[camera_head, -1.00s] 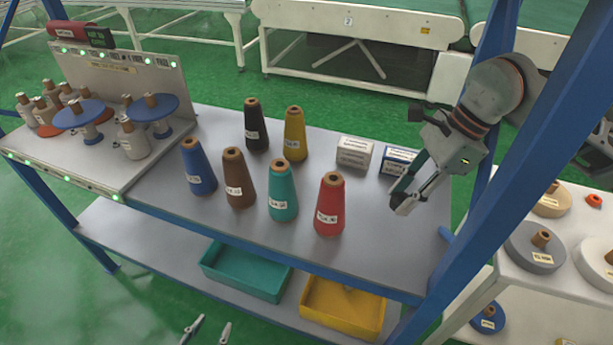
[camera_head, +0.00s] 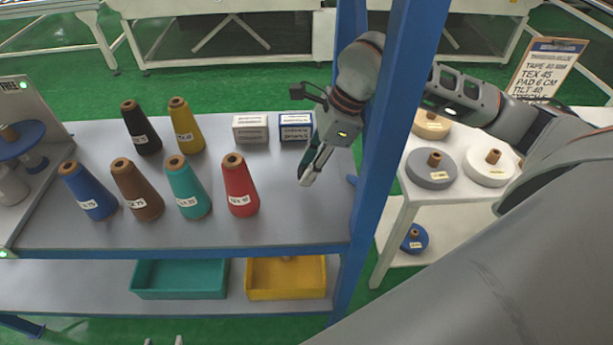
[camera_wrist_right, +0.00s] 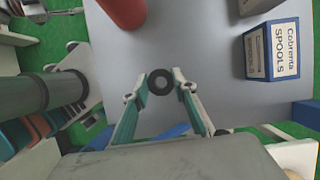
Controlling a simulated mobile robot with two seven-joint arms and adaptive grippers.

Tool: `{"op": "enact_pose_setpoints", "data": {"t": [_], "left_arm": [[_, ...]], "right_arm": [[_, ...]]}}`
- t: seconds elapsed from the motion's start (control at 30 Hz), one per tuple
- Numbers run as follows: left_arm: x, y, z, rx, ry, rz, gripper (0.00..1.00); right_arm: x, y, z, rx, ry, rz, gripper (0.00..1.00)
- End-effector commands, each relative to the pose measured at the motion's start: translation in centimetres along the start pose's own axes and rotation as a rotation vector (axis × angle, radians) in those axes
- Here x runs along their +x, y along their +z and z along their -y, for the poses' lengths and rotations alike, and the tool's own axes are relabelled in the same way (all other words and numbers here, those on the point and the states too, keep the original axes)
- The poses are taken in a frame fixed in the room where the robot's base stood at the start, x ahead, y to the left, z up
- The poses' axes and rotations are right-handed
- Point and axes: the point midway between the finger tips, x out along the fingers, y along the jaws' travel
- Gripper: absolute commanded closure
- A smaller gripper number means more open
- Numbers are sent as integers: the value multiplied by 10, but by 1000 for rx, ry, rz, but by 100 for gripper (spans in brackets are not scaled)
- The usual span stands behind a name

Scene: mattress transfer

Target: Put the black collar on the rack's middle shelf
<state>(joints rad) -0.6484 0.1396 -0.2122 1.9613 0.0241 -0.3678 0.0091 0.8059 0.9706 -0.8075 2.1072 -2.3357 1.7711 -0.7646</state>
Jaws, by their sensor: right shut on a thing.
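The black collar (camera_wrist_right: 160,82) is a small dark ring between the fingertips of my right gripper (camera_wrist_right: 161,80) in the right wrist view. The gripper is shut on it. In the head view my right gripper (camera_head: 309,172) points down over the right end of the rack's grey shelf (camera_head: 290,215), right of the red cone; the collar cannot be made out there. The gap between collar and shelf cannot be judged. A lower shelf (camera_head: 90,290) lies beneath. My left gripper (camera_head: 163,340) shows only two separate fingertips at the bottom edge, open.
Several thread cones stand on the grey shelf, the red cone (camera_head: 240,190) nearest. A white box (camera_head: 250,128) and a blue-and-white box (camera_head: 295,127) stand behind. A blue post (camera_head: 375,150) stands right of my right gripper. Teal (camera_head: 180,280) and yellow (camera_head: 287,278) bins sit below.

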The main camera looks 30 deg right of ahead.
Motion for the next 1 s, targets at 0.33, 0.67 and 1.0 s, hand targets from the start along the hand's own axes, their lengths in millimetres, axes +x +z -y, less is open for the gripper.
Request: {"op": "enact_pose_setpoints", "data": {"t": [0.33, 0.67, 1.0], "left_arm": [[-2, -4, 1, 0, -1, -3, 60], [-1, -2, 0, 0, 0, -2, 60], [0, 0, 0, 0, 0, 1, 60]], "right_arm": [[37, -15, 0, 1, 0, 0, 95], [39, -16, 0, -1, 0, 0, 95], [40, -16, 0, -1, 0, 0, 56]]}}
